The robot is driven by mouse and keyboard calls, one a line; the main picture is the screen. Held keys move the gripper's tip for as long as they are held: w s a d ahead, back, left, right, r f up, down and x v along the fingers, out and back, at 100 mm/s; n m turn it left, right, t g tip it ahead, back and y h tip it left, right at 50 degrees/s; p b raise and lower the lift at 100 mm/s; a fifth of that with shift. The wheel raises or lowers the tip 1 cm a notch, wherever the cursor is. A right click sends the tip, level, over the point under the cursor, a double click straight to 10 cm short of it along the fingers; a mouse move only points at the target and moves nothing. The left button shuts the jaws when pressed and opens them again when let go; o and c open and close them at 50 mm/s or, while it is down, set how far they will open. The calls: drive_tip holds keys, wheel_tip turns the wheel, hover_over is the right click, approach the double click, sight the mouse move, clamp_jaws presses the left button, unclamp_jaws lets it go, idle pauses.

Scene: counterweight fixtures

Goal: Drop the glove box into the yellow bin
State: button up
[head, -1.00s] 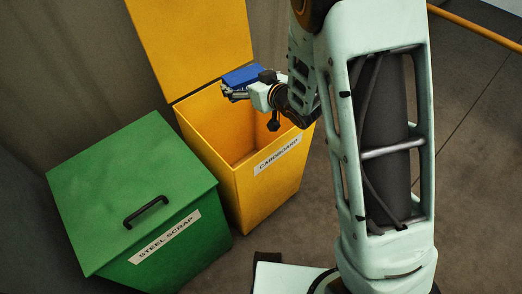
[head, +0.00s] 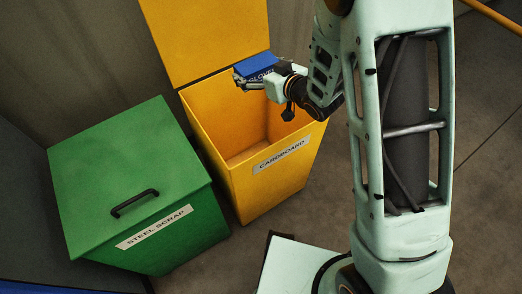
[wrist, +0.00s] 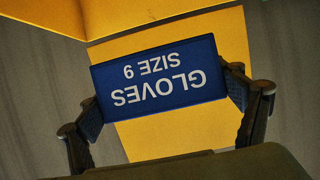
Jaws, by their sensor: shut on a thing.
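The glove box is blue with white lettering "GLOVES SIZE 9"; it shows in the head view (head: 258,67) and fills the middle of the wrist view (wrist: 160,84). My gripper (head: 250,78) is shut on it, with a finger on each short side in the wrist view (wrist: 162,98). The yellow bin (head: 262,195), labelled "CARDBOARD", stands with its lid raised at the back. My gripper holds the box above the bin's opening, toward its back edge. The bin's inside looks empty where it shows; part is hidden by my arm.
A green bin (head: 130,170) labelled "STEEL SCRAP" stands to the left of the yellow bin, its lid shut. A grey wall (head: 80,60) is behind both bins. Bare floor (head: 480,220) lies to the right, with a yellow rail (head: 492,14) at the top right.

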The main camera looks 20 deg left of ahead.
wheel_tip(320, 180, down, 5)
drive_tip(key=b, duration=0.3)
drive_tip(key=o, duration=1.2)
drive_tip(key=shift+o, duration=0.2)
drive_tip(key=v, duration=0.7)
drive_tip(key=shift+s+d, duration=0.2)
